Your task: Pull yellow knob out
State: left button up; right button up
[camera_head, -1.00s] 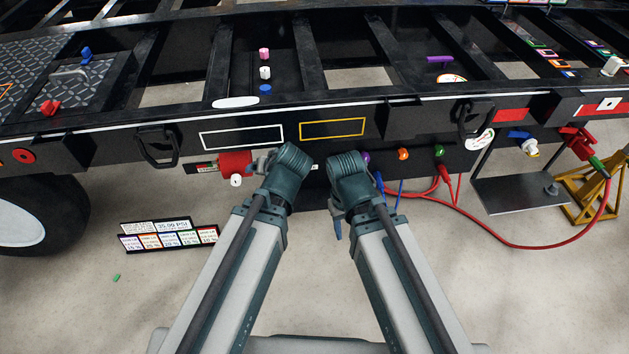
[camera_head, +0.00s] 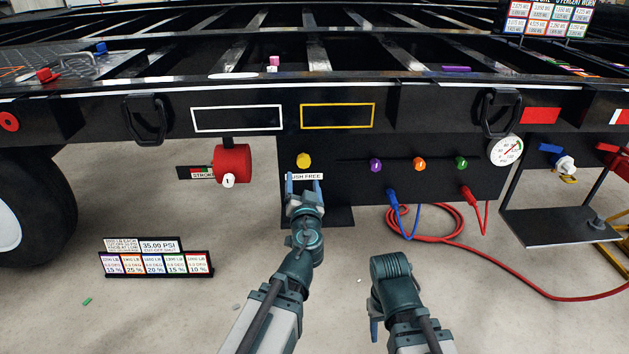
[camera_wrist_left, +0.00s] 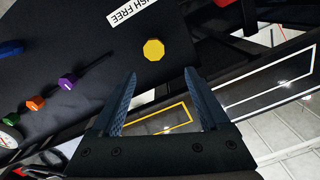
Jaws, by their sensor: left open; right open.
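The yellow knob (camera_head: 303,160) is on the dark panel under the trailer frame, above a white label reading "PUSH FREE"; the label's start is partly covered by a finger. In the left wrist view the knob (camera_wrist_left: 153,50) lies just beyond the fingertips, roughly in line with the gap between them. My left gripper (camera_head: 304,181) is open and empty, just below the knob, apart from it in the picture. Its two fingers show wide apart in the left wrist view (camera_wrist_left: 160,73). My right gripper (camera_head: 374,330) is open, low right of centre, away from the panel, its fingers mostly hidden.
Purple (camera_head: 376,165), orange (camera_head: 419,164) and green (camera_head: 461,163) knobs sit right of the yellow one. A red cylinder (camera_head: 232,163) is to its left. A blue hose (camera_head: 392,196) and red hose (camera_head: 467,195) hang below the panel. A gauge (camera_head: 506,150) is at right.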

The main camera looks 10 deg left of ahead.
aim_at(305, 162)
pick_arm(q)
jog(key=shift+d+f, duration=0.35)
jog(key=shift+d, duration=0.05)
jog(key=x, duration=1.4)
jog(key=shift+d+r, duration=0.1)
jog(key=shift+r, duration=0.05)
jog(key=shift+s, duration=0.1)
grip_shut()
dwell(0.8)
